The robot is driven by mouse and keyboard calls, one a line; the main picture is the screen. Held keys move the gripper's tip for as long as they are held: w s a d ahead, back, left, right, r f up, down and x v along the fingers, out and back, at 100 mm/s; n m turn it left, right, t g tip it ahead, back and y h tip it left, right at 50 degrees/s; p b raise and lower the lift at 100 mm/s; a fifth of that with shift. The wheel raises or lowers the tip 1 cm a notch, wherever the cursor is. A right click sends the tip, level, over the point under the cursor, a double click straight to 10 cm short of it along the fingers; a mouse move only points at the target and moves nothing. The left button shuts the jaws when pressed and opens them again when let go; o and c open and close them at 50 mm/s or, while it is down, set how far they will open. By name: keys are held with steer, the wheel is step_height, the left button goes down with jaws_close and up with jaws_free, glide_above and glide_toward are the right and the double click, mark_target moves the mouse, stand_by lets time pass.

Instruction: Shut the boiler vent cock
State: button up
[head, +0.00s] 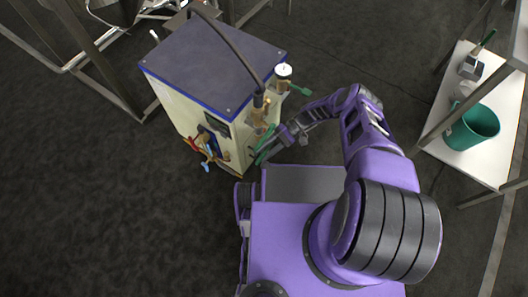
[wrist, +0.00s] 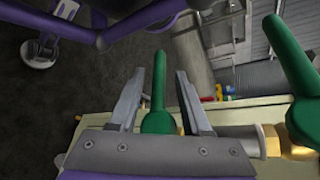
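The boiler (head: 205,75) is a cream cabinet with a dark blue top, standing left of my arm. Brass fittings with green levers (head: 265,145) sit low on its right side. Another green lever (head: 300,90) sticks out beside a white-capped fitting higher up. My gripper (head: 280,140) is at the lower levers. In the wrist view my gripper (wrist: 162,75) is open, with one upright green lever (wrist: 158,95) between its fingers; I cannot tell whether they touch it. A second green lever (wrist: 292,70) stands to the right. No label shows which one is the vent cock.
Red, blue and brass valves (head: 207,145) are on the boiler's front. A dark hose (head: 235,50) arches over its top. A white shelf (head: 480,115) with a green bucket (head: 472,127) stands at the right.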

mark_target(268, 149)
steer(key=v, duration=0.7)
steer(key=shift+w+d, duration=0.1)
steer(key=shift+d, duration=0.1)
